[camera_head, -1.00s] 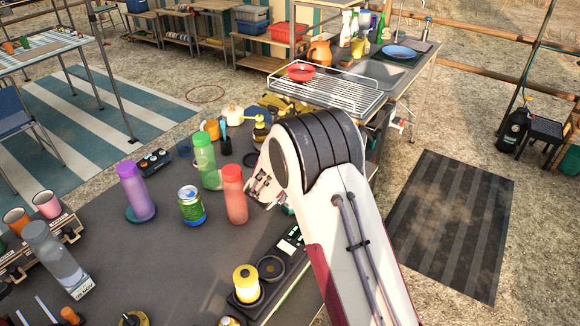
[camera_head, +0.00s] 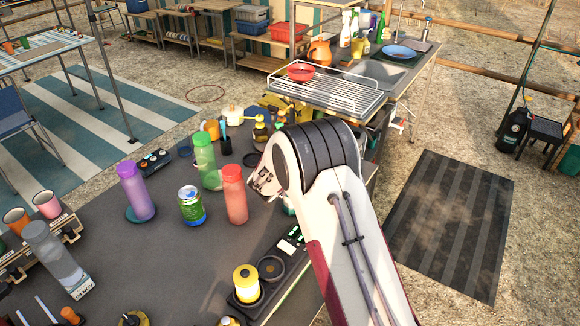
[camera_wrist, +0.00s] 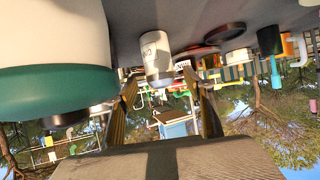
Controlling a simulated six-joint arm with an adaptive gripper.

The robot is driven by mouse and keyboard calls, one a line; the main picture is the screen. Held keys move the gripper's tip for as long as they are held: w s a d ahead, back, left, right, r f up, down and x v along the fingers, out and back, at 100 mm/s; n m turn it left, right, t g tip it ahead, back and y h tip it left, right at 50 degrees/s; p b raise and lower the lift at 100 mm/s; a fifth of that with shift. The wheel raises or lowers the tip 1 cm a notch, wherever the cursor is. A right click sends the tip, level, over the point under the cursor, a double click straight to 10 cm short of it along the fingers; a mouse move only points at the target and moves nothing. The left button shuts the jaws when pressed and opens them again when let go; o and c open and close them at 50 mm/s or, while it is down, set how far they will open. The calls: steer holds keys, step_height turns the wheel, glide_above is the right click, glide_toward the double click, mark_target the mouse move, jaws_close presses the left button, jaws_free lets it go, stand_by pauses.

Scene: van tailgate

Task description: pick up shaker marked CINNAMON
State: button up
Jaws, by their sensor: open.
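A pale grey-and-white shaker (camera_wrist: 157,57) with dark lettering stands on the dark table in the upside-down wrist view. Its lettering is too small to read in full, so I cannot confirm CINNAMON. My gripper (camera_wrist: 163,95) is open, its two fingers apart on either side below the shaker in the picture, with nothing held between them. I see no finger touching the shaker. In the head view my gripper (camera_head: 262,184) shows only in part beside the red bottle, and my arm hides the shaker.
A large white-and-teal container (camera_wrist: 55,85) is very close on the left in the wrist view. The red bottle (camera_head: 234,196), green bottle (camera_head: 206,160) and can (camera_head: 191,206) stand left of my gripper. A yellow-topped jar (camera_head: 245,284) sits near the table's front edge.

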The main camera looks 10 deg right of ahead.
steer(key=shift+x, duration=1.2)
steer(key=c, duration=1.2)
